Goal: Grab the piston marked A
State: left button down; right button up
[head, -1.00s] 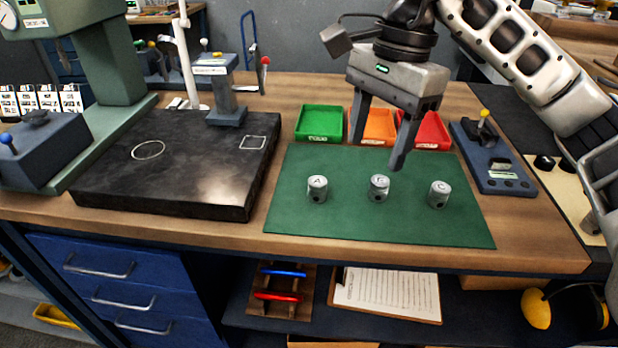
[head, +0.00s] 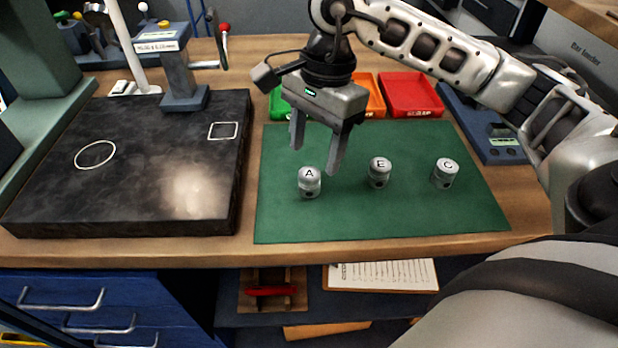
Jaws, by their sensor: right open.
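Three silver pistons stand upright on the green mat (head: 400,222). The piston marked A (head: 309,183) is the left one, the piston marked E (head: 379,172) is in the middle, and the piston marked C (head: 445,173) is on the right. My right gripper (head: 315,160) is open and empty, fingers pointing down. In the picture its fingertips lie just above piston A, one to each side of its top; I cannot tell the exact height. My left gripper is out of view.
Green (head: 279,104), orange (head: 376,95) and red (head: 411,94) trays stand behind the mat. A dark stone plate (head: 140,170) with a gauge stand (head: 178,70) lies to the left. A blue device (head: 492,130) sits at the right. The mat's front is clear.

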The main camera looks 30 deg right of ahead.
aim_at(309, 173)
jog(key=shift+a+f+p, duration=0.2)
jog(key=shift+f, duration=0.8)
jog(key=shift+a+f+p, duration=0.15)
jog(key=shift+f+p, duration=0.1)
jog(key=shift+f, duration=0.75)
jog(key=shift+a+f+p, duration=0.2)
jog(key=shift+f, duration=0.8)
jog(key=c, duration=1.1)
